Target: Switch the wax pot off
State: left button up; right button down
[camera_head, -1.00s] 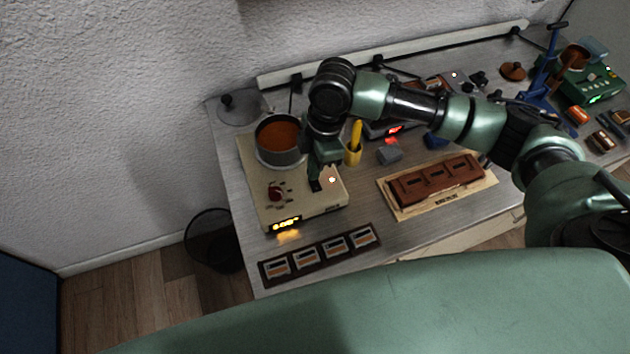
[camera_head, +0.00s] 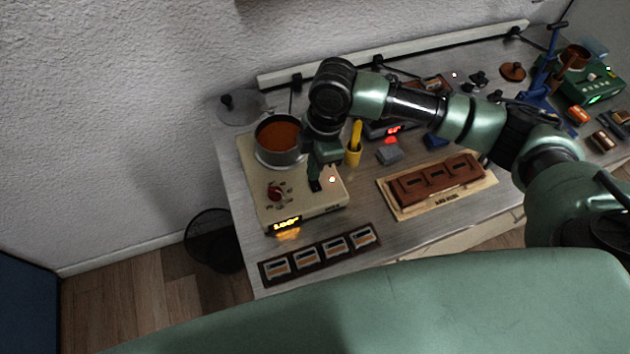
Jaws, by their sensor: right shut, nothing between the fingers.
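The wax pot is a cream heater base (camera_head: 262,190) with a metal pot (camera_head: 280,142) of orange-brown wax on top. Its front display (camera_head: 285,225) glows yellow. My right gripper (camera_head: 315,185) is shut and empty, pointing down at the base's top beside that light. Its tips hide the spot beneath them, so I cannot tell whether they touch. My left gripper is not in view.
A dark strip of several framed pieces (camera_head: 320,253) lies in front of the heater. A yellow holder (camera_head: 353,153) and a grey block (camera_head: 390,153) stand right of it. A brown moulded piece on a wooden board (camera_head: 440,185) lies further right. A round lid (camera_head: 240,107) lies behind left.

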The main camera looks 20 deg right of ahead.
jog(key=shift+f, duration=0.8)
dwell(0.6)
jog(key=shift+r, duration=0.1)
notch_tip(320, 180, up, 7)
jog(key=p, duration=0.7)
jog(key=shift+p, duration=0.3)
dwell(0.4)
